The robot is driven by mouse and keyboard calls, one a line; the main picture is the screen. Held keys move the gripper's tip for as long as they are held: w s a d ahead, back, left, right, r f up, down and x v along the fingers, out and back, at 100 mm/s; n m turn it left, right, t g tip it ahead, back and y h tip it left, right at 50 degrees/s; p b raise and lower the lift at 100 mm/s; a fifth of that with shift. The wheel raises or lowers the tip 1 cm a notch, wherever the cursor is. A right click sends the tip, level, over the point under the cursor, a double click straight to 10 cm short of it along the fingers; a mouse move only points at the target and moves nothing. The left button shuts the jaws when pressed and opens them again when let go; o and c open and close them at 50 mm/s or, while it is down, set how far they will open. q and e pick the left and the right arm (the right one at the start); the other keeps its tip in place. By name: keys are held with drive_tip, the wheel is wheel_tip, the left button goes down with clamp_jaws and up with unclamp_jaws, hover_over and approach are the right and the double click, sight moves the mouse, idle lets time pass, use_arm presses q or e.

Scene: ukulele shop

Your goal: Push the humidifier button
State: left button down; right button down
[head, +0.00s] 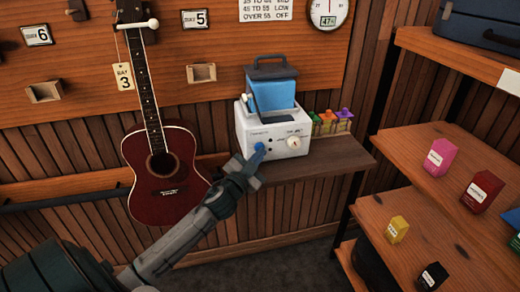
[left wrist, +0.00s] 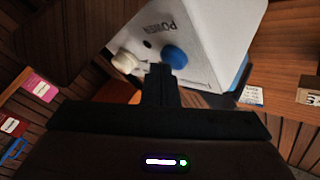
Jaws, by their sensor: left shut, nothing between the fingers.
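The humidifier (head: 273,141) is a white box with a blue tank (head: 275,94) on top, standing on a wooden shelf. Its front has a round blue button (head: 259,147) and a pale dial (head: 294,143). In the left wrist view the blue button (left wrist: 176,57) shows under the word POWER, with the dial (left wrist: 124,62) beside it. My left gripper (head: 255,160) is shut and empty, its tips right at the button. In the left wrist view its fingertips (left wrist: 160,70) appear just beside the button; I cannot tell whether they touch it. My right gripper is not in view.
A dark red ukulele (head: 165,190) hangs left of the humidifier, close to my left arm. Small coloured bottles (head: 330,122) stand to its right on the shelf (head: 335,160). Shelves with small boxes (head: 439,157) are at the right. A dial gauge (head: 328,10) hangs above.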

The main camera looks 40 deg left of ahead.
use_arm(q)
drive_tip(key=shift+w+a, duration=0.1)
idle(0.4)
drive_tip(key=shift+s+d, duration=0.6)
drive_tip(key=shift+d, duration=0.15)
drive_tip(key=s+d, duration=0.2)
drive_tip(key=s+d+p, duration=0.1)
drive_tip(key=s+d, duration=0.1)
drive_tip(key=shift+d, duration=0.25)
drive_tip(key=shift+f, duration=0.1)
idle(0.4)
